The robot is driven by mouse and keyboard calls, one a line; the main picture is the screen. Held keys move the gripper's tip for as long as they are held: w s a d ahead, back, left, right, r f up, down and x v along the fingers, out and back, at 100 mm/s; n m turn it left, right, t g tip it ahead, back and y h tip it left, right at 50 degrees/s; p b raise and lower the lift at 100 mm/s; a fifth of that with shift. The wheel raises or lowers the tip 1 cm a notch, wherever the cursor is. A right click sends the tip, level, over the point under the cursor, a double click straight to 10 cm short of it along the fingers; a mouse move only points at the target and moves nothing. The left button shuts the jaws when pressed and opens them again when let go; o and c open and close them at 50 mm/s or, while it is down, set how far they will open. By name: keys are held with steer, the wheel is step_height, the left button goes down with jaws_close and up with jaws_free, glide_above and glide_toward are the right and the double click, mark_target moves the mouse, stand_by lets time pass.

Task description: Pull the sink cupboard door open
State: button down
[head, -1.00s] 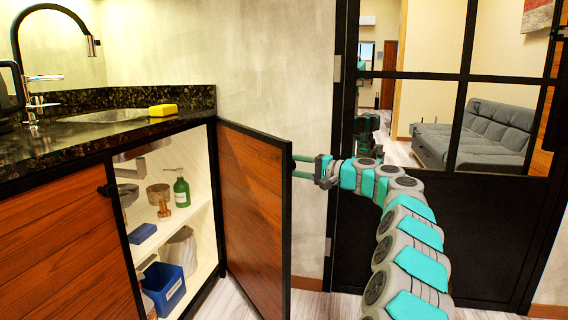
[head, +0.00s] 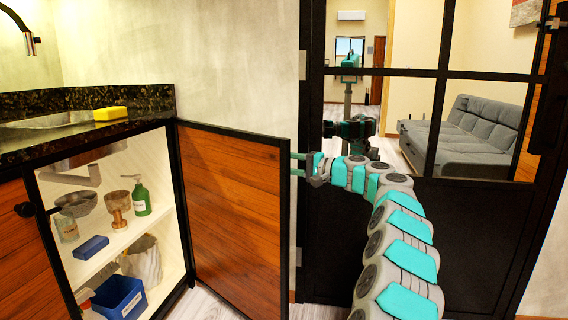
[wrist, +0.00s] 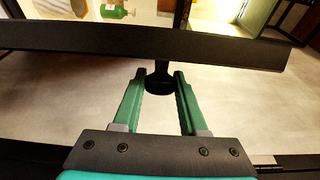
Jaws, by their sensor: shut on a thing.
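The sink cupboard door (head: 236,215), a wood panel in a black frame, stands wide open and swung out to the right of the cupboard. My gripper (head: 300,163) is at the door's outer edge, near its top. In the wrist view my gripper (wrist: 160,82) has its green fingers on either side of a dark round knob (wrist: 159,80), shut on it. The knob joins the black door frame (wrist: 150,42). In the head view the knob is hidden. The open cupboard (head: 110,235) shows white shelves inside.
The cupboard holds a green bottle (head: 140,197), a blue box (head: 92,247), a blue bin (head: 120,297) and a metal bowl (head: 76,202). A yellow sponge (head: 110,113) lies on the counter (head: 60,140). A black-framed glass door (head: 420,200) stands behind my arm.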

steer(key=shift+a, duration=0.1)
steer(key=shift+c, duration=2.3)
jaws_free()
steer(key=v, duration=0.7)
steer(key=shift+s+d, duration=0.2)
steer(key=shift+d, duration=0.05)
steer(key=shift+d, duration=0.1)
